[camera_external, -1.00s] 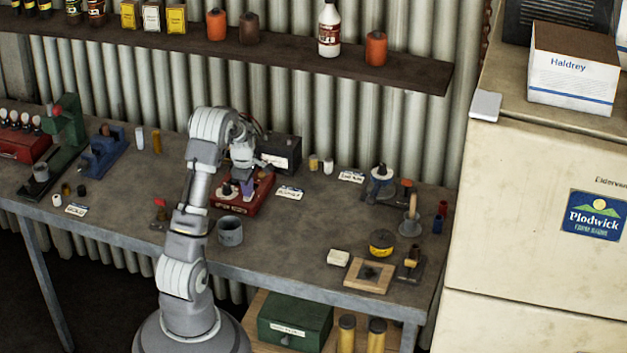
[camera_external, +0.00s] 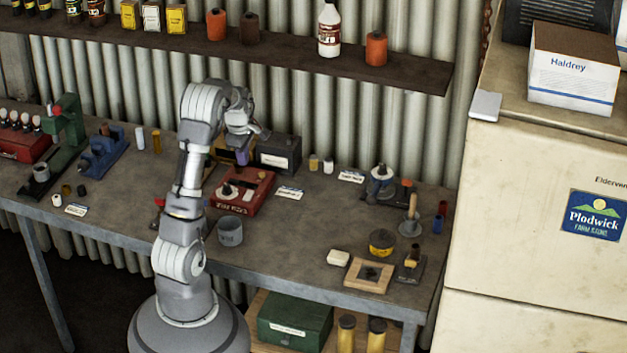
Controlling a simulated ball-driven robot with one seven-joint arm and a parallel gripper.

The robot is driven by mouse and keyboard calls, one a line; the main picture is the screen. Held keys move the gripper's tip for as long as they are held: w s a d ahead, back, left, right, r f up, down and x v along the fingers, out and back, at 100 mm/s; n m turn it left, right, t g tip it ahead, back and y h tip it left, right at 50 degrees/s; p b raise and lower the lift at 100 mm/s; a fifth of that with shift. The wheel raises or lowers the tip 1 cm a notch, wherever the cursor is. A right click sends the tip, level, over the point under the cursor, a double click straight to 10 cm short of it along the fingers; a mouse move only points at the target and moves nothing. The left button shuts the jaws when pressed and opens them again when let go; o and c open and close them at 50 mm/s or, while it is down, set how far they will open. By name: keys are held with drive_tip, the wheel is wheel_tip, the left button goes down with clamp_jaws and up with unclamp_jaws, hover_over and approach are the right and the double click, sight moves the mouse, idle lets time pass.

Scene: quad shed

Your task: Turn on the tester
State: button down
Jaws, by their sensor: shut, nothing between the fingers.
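A red box (camera_external: 262,191) with dark and pale fittings on top and lettering on its front stands on the workbench, just right of my arm. It appears to be the tester; its switch and whether it is on are too small to tell. My gripper (camera_external: 243,157) has purple fingers, is shut and empty, and hangs above the back of the red box, apart from it.
A black battery-like box (camera_external: 280,153) stands behind the red box. A grey cup (camera_external: 230,232) stands in front of it. Another red box (camera_external: 22,147) with several bulbs and a green press (camera_external: 66,130) are at the left.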

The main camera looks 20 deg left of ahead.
sight(252, 191)
drive_tip(key=shift+r, duration=0.45)
drive_tip(key=w+f+b, duration=0.1)
drive_tip(key=f, duration=0.3)
drive_tip(key=w+f, duration=0.1)
drive_tip(key=f, duration=0.4)
drive_tip(key=w+f+b, duration=0.1)
drive_tip(key=f, duration=0.3)
drive_tip(key=shift+w+f+b, duration=0.1)
drive_tip(key=shift+f+b, duration=0.2)
drive_tip(key=shift+f, duration=0.2)
